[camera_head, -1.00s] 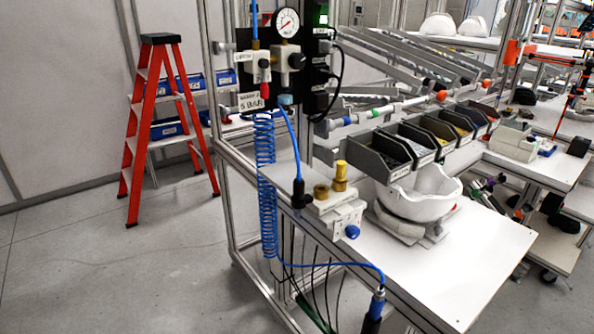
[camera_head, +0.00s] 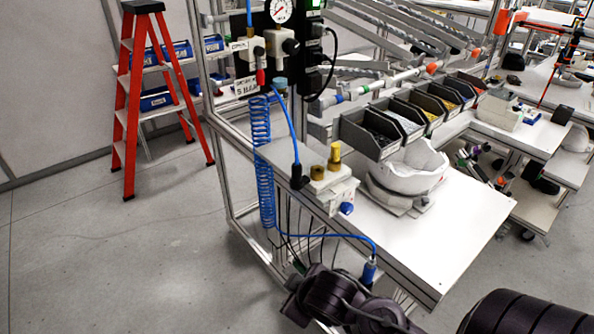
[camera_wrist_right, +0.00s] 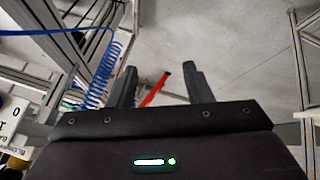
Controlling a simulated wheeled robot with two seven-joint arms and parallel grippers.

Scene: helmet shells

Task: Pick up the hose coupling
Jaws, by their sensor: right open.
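The hose coupling (camera_head: 369,272) is a dark blue fitting on the end of a thin blue hose, at the front edge of the white workbench. Its lower end is close to or behind dark arm links (camera_head: 340,300), which I take as mine. My right gripper (camera_wrist_right: 160,70) shows in the right wrist view with its two grey fingers apart and nothing between them. The coupling is not recognisable there; the blue coiled hose (camera_wrist_right: 103,68) lies left of the fingers. My left gripper is not in view.
A white helmet shell (camera_head: 408,168) rests on the workbench (camera_head: 455,225), with parts bins (camera_head: 370,135) behind. A red stepladder (camera_head: 128,110) stands left. The floor at left is clear.

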